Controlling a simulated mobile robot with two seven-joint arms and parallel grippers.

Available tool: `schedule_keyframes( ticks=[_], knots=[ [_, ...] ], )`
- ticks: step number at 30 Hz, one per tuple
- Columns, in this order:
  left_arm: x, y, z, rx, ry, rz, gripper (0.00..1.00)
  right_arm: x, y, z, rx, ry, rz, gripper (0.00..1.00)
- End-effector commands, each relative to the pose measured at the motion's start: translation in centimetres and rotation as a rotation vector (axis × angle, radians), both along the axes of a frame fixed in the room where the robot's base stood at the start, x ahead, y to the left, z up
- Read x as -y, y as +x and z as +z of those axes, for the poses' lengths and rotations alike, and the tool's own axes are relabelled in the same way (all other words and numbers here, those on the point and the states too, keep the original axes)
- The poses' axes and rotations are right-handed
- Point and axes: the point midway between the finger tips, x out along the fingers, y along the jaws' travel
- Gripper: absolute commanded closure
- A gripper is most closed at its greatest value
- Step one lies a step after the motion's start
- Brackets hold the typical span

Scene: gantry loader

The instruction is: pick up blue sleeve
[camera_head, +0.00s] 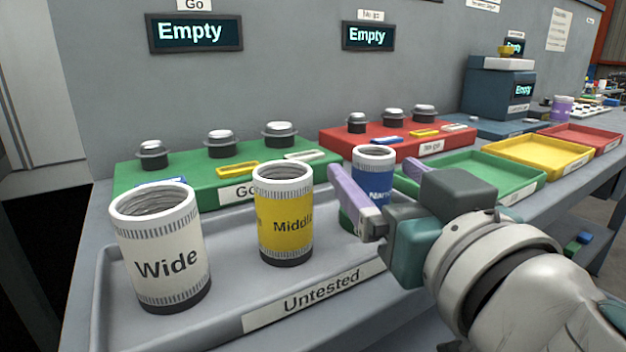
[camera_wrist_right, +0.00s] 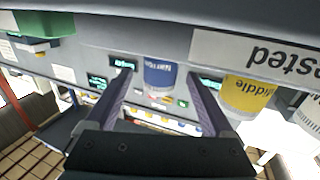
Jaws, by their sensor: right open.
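The blue sleeve (camera_head: 374,178), a cylinder with a white rim and a partly hidden label, stands upright at the right end of the grey Untested tray (camera_head: 225,222). My right gripper (camera_head: 372,168) is open, with one purple finger on each side of the sleeve in the picture. In the right wrist view the blue sleeve (camera_wrist_right: 158,74) shows between the fingertips of the right gripper (camera_wrist_right: 158,80); I cannot tell whether either finger touches it. The near finger hides part of the sleeve's lower left side. My left gripper is not in view.
A yellow Middle sleeve (camera_head: 285,225) and a white Wide sleeve (camera_head: 160,255) stand left in the same tray. Behind are a green Go fixture (camera_head: 190,172) and a red fixture (camera_head: 340,136) with pegs. Green, yellow (camera_head: 535,152) and red trays lie to the right.

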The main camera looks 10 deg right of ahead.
Motion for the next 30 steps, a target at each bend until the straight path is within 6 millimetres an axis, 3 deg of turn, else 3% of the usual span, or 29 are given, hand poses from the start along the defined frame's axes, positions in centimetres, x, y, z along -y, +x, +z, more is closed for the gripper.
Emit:
schedule_keyframes(
  ticks=[5, 13, 30],
  knots=[
    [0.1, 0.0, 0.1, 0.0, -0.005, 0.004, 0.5, -0.1, 2.1, 0.0, 0.001, -0.002, -0.001, 0.13],
    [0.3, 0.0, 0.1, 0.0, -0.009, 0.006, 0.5, -0.1, 2.4, -0.1, -0.001, 0.0, -0.001, 0.13],
    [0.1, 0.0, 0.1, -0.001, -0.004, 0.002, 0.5, -0.1, 2.3, 0.0, -0.001, 0.0, -0.001, 0.76]
  ],
)
